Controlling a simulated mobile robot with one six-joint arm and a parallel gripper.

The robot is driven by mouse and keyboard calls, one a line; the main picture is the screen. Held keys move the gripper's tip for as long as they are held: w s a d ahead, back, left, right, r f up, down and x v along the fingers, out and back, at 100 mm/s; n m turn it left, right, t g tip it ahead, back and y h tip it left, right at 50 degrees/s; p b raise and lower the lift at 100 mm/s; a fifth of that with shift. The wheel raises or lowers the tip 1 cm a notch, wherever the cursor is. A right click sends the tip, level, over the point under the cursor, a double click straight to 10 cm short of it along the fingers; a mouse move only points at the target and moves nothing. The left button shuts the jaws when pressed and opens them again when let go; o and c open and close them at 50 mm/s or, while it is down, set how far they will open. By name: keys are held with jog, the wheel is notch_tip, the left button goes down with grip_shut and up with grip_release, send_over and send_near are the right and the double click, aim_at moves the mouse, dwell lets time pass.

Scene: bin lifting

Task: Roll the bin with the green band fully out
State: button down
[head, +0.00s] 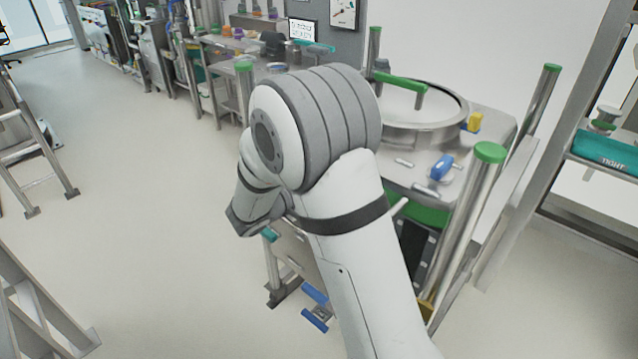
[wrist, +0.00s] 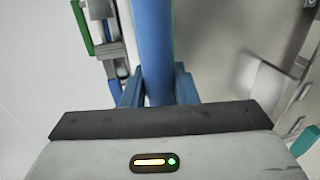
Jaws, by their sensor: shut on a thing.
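The bin is a metal unit with a round lid (head: 425,105) and a green lid handle. A green band (head: 432,212) shows on its side below the top, partly hidden by my arm. Green-capped metal posts (head: 470,215) stand at its corners. In the wrist view my gripper (wrist: 158,88) is shut on a blue bar (wrist: 152,40), with a blue finger on each side of it. In the head view my arm hides the held part of the bar, so I cannot tell where on the bin it joins.
A blue pedal-like part (head: 317,308) sits low at the bin's front. A metal ladder frame (head: 32,160) stands on the left. A workbench (head: 225,45) runs along the back. A shelf frame with a teal item (head: 605,152) is at right. The floor (head: 140,200) at left centre is clear.

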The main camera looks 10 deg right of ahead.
jog(key=shift+s+a+f+b, duration=0.2)
jog(key=shift+a+f+b, duration=0.15)
jog(key=shift+b, duration=0.75)
jog(key=shift+s+a+r, duration=0.35)
jog(key=shift+a, duration=0.05)
jog(key=c, duration=1.5)
grip_release()
jog(key=shift+d, duration=0.15)
jog(key=shift+o, duration=0.7)
jog(key=shift+w+d+f, duration=0.1)
jog(key=shift+w, duration=0.1)
jog(key=shift+o, duration=0.9)
jog(key=v, duration=0.8)
jog(key=shift+b, duration=0.3)
